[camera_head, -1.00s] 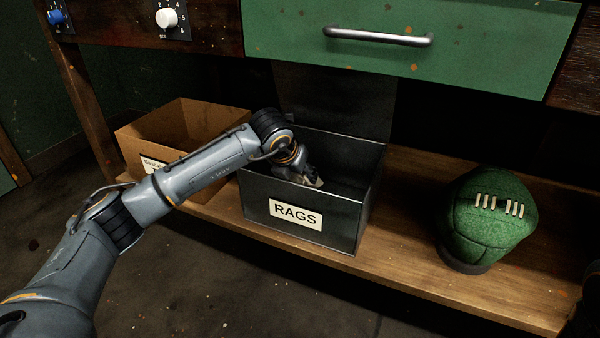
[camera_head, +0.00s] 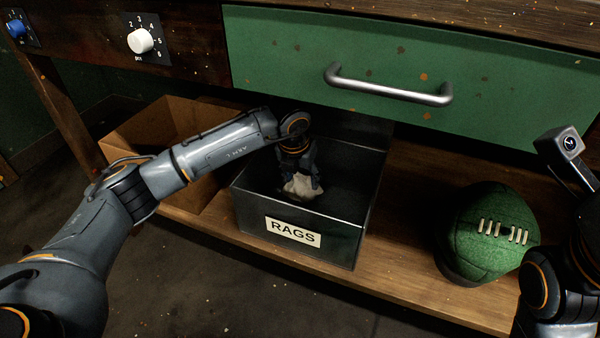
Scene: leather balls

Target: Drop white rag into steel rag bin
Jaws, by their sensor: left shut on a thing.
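The steel rag bin (camera_head: 352,235) is a dark open metal box with a "RAGS" label, standing on the wooden shelf under the bench. Its lid is raised at the back. My left gripper (camera_head: 300,186) points down inside the bin's opening and is shut on the white rag (camera_head: 299,187), a crumpled off-white cloth. The gripper partly covers the rag. Whether the rag touches the bin's floor I cannot tell. My right arm shows at the right edge; its fingertips cannot be made out clearly.
A cardboard box (camera_head: 130,150) stands left of the bin, partly behind my left arm. A green leather ball (camera_head: 487,232) with white laces sits right of the bin. A green drawer (camera_head: 300,60) with a metal handle (camera_head: 388,85) overhangs the shelf. Shelf space between bin and ball is clear.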

